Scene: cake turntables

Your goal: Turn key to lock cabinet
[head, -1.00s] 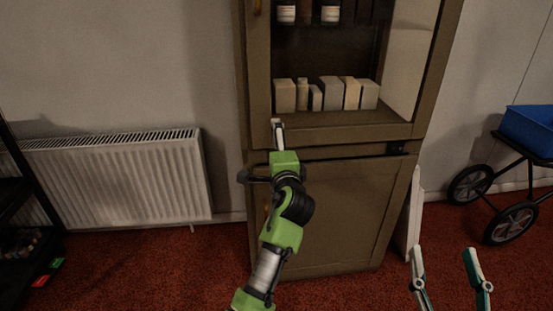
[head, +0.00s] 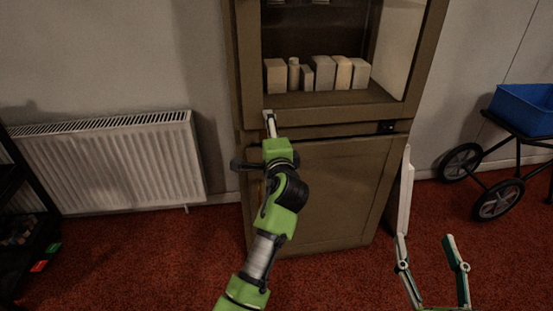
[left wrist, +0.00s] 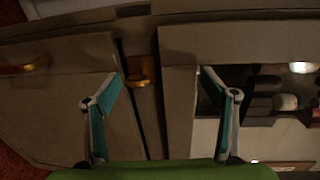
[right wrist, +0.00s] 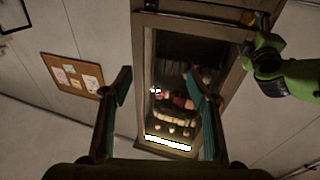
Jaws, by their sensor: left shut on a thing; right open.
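The brown cabinet (head: 335,195) has an upper shelf opening and a closed lower door. My left gripper (head: 269,122) is at its left side, by the rail between the two parts. My right gripper (head: 424,240) is open and empty, right of the cabinet.
Pale boxes (head: 322,72) stand on the cabinet shelf. A white radiator (head: 115,165) is on the wall at left. A white panel (head: 405,195) leans by the cabinet's right side. A cart with a blue tub (head: 522,108) stands at far right. Red carpet is clear in front.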

